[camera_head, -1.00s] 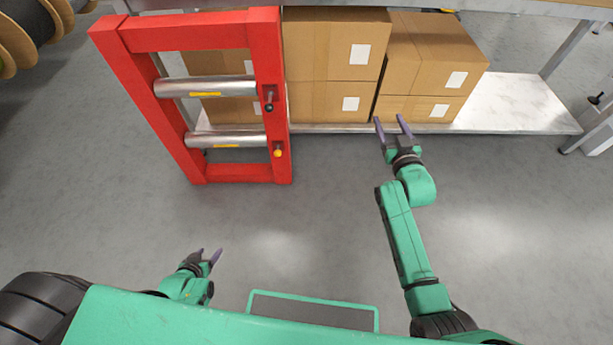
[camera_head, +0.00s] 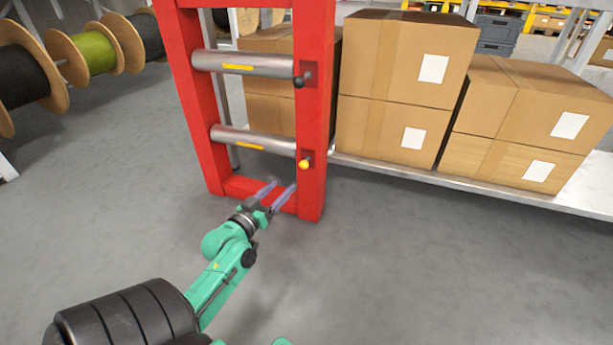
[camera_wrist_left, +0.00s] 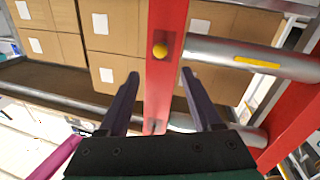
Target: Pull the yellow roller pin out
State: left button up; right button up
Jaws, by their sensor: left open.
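The yellow roller pin (camera_head: 304,164) is a small yellow knob on the right post of the red frame (camera_head: 314,110), at the end of the lower silver roller (camera_head: 255,141). In the left wrist view the yellow pin (camera_wrist_left: 160,51) shows between and beyond my fingertips. My left gripper (camera_head: 283,187) is open and empty, in front of the frame, a little below and left of the pin in the head view. In the left wrist view its two dark fingers (camera_wrist_left: 160,74) are spread apart, not touching the pin. My right gripper is not in view.
A black knob (camera_head: 299,82) sits by the upper roller (camera_head: 246,65). Cardboard boxes (camera_head: 395,75) stand on a metal shelf (camera_head: 440,179) behind and right of the frame. Cable reels (camera_head: 94,52) stand at the left. The grey floor in front is clear.

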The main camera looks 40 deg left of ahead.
aim_at(301, 167)
pick_arm(q)
jog(key=w+b, duration=0.1)
jog(key=w, duration=0.2)
jog(key=w+a+b, duration=0.1)
jog(key=w, duration=0.3)
jog(key=w+b, duration=0.2)
jog(key=w, duration=0.2)
jog(key=shift+a+f, duration=0.1)
jog(key=shift+a, duration=0.15)
jog(key=shift+c, duration=0.3)
grip_shut()
